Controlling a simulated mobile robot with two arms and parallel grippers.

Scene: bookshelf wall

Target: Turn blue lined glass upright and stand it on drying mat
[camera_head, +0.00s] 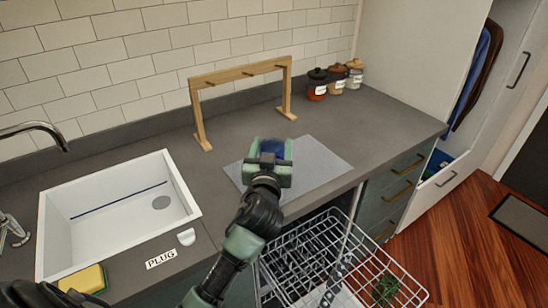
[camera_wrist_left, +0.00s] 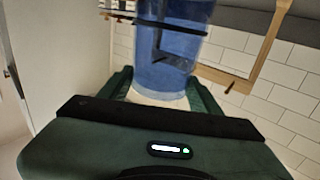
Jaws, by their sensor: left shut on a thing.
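The blue lined glass (camera_wrist_left: 172,45) is translucent blue with a dark line around it, and it fills the upper middle of the left wrist view. In the head view only a small blue part of the glass (camera_head: 272,147) shows at my left gripper. My left gripper (camera_head: 270,165) is shut on the glass, with a finger on each side of it in the wrist view. In the head view the gripper appears over the light grey drying mat (camera_head: 325,160). I cannot tell the height above the mat or which end of the glass is up. My right gripper is not in view.
A wooden rack with pegs (camera_head: 240,74) stands behind the mat. Several lidded jars (camera_head: 337,82) stand at the back right. A white sink (camera_head: 100,220) is at the left, with a yellow sponge (camera_head: 84,280). An open wire dishwasher rack (camera_head: 325,255) sits below the counter edge.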

